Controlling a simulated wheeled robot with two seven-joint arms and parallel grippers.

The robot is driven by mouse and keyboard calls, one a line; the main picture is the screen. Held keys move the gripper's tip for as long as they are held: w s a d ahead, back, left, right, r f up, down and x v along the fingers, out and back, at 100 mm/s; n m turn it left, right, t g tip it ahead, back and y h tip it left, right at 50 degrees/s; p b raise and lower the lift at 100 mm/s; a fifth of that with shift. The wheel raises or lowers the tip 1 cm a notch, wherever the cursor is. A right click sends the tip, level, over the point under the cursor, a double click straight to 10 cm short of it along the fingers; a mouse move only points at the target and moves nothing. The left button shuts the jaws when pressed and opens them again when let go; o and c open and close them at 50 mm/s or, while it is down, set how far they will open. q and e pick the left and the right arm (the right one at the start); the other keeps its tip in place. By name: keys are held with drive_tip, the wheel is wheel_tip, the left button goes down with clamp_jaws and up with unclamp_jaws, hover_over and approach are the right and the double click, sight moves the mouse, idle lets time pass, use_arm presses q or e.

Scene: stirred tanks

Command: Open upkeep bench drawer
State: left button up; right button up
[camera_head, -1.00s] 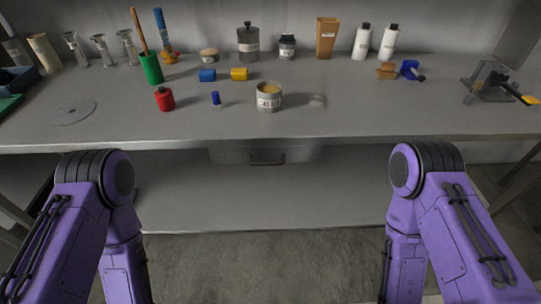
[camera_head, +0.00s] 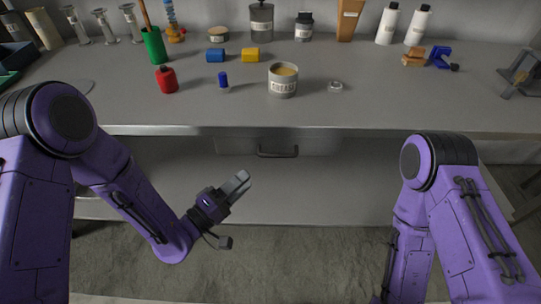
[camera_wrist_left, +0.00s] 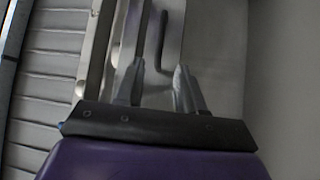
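The upkeep bench drawer (camera_head: 318,145) hangs under the middle of the grey bench top and looks closed. Its dark bar handle (camera_head: 278,153) is on its front. My left gripper (camera_head: 241,181) is in front of the bench, below and left of the handle, apart from it and empty. In the left wrist view its two fingers (camera_wrist_left: 157,85) stand apart with a gap between them. The handle (camera_wrist_left: 163,42) shows there beyond the fingertips, running up the picture. My right gripper is not in view; only my right arm shows.
The bench top (camera_head: 330,110) carries a grease tin (camera_head: 283,80), a red bottle (camera_head: 166,79), a green cup (camera_head: 154,46) and other small items. A lower shelf (camera_head: 330,190) lies under the drawer. The space before the drawer is clear.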

use_arm(q)
drive_tip(key=p+x, duration=0.2)
drive_tip(key=x, duration=0.9)
drive_tip(key=shift+s+d, duration=0.3)
drive_tip(key=shift+d, duration=0.05)
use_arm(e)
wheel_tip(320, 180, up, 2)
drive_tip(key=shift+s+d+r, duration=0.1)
use_arm(q)
drive_tip(key=shift+f, duration=0.1)
